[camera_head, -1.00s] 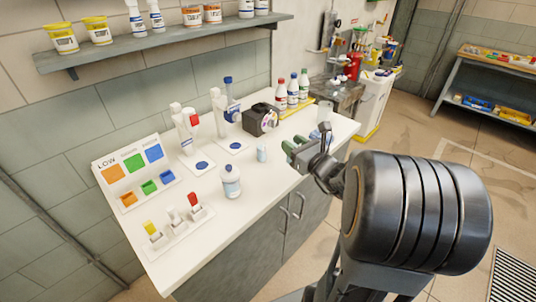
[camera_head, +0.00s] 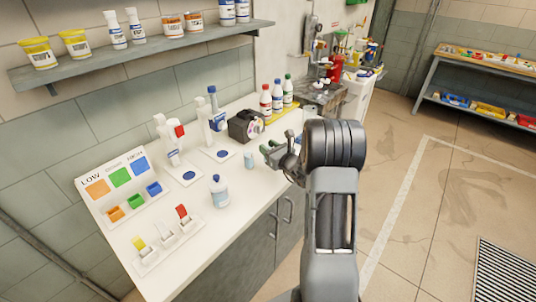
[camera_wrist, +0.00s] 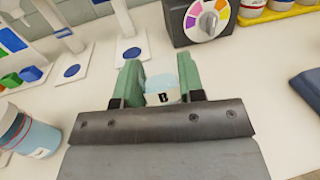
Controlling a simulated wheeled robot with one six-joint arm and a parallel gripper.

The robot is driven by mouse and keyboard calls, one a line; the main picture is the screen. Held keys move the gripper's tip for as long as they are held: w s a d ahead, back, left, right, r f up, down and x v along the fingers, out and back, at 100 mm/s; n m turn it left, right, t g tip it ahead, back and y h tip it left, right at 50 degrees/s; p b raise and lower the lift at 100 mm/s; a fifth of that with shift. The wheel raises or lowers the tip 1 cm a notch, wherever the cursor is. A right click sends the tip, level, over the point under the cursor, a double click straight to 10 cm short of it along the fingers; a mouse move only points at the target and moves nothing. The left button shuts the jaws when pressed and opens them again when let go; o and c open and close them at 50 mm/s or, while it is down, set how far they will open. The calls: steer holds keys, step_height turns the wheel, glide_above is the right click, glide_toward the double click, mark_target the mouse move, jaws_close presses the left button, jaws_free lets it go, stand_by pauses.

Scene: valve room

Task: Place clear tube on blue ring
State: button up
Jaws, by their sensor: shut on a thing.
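The clear tube (camera_wrist: 163,92), with a pale blue tint and a label marked "B", shows between the green fingers of my gripper (camera_wrist: 162,90). The gripper is shut on it. In the head view the tube (camera_head: 249,160) shows just left of my gripper (camera_head: 268,152), low over the counter; I cannot tell whether its base touches. Two white stands have round blue marks on their bases: a near-left mark (camera_head: 189,176) and a farther mark (camera_head: 222,154). In the wrist view the farther mark (camera_wrist: 131,53) lies ahead, slightly left; the other mark (camera_wrist: 72,70) is farther left. Both look bare.
A bottle with blue liquid (camera_head: 220,192) stands left of the tube. A black dial box (camera_head: 245,127) stands behind my gripper. Several capped bottles (camera_head: 277,98) stand right of it. A colour panel (camera_head: 120,182) and a switch block (camera_head: 168,240) are at left.

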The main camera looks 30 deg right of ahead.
steer(key=shift+w+f, duration=0.25)
steer(key=shift+f, duration=0.1)
step_height(320, 180, down, 3)
steer(key=shift+r+p, duration=0.15)
steer(key=shift+p, duration=0.35)
steer(key=shift+f+b, duration=0.35)
steer(key=shift+f, duration=0.05)
steer(key=o, duration=1)
steer(key=shift+r, duration=0.1)
